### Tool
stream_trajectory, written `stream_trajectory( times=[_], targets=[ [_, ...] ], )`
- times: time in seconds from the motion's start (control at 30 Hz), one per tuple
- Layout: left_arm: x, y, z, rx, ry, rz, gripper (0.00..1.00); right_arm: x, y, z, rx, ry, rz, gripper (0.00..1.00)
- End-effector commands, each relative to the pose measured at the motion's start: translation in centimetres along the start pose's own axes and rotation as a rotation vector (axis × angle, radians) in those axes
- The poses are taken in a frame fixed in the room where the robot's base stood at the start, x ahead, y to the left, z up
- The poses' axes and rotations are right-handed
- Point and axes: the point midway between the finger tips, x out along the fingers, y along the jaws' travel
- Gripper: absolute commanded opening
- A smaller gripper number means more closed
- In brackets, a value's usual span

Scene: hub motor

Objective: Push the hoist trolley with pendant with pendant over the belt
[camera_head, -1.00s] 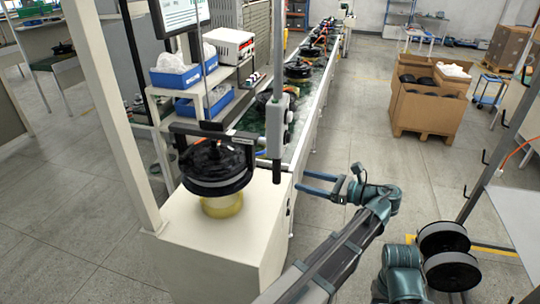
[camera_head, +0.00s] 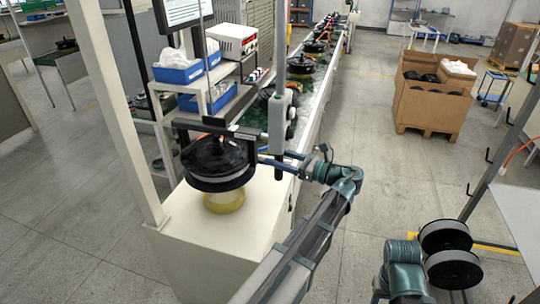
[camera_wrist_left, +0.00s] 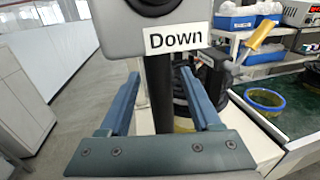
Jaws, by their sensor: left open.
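The hoist's grey pendant (camera_head: 281,115) hangs from a vertical bar beside the near end of the belt (camera_head: 308,95). In the left wrist view its box (camera_wrist_left: 165,22) bears a "Down" label, with a dark post (camera_wrist_left: 161,95) below it. A black hub motor (camera_head: 217,165) hangs at the hoist's dark arm (camera_head: 205,126), over a yellow cylinder (camera_head: 223,202) on the white stand. My left gripper (camera_head: 268,158) is open at the pendant's lower end. In its wrist view the fingers (camera_wrist_left: 160,85) lie on either side of the post. My right gripper is out of view.
Blue bins (camera_head: 178,72) fill a shelf left of the belt. A white upright post (camera_head: 116,110) stands at the left. A cardboard box (camera_head: 432,95) is at the right. Open floor (camera_head: 365,135) lies between the belt and that box.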

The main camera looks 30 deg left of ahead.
Motion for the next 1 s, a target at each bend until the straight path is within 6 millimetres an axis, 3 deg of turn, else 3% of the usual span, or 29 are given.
stream_trajectory(
  times=[0.23, 0.63, 0.9, 1.0],
  targets=[
    [2.5, 0.0, 0.0, 0.000, 0.000, 0.001, 0.64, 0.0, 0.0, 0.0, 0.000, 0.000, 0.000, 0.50],
    [3.0, 0.0, 0.0, 0.000, 0.000, 0.000, 0.63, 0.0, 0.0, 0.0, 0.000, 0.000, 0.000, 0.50],
    [3.0, 0.0, 0.0, 0.000, 0.000, 0.000, 0.14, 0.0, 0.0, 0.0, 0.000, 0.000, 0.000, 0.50],
    [3.0, 0.0, 0.0, 0.000, 0.000, 0.000, 0.00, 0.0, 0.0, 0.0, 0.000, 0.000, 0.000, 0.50]
  ],
)
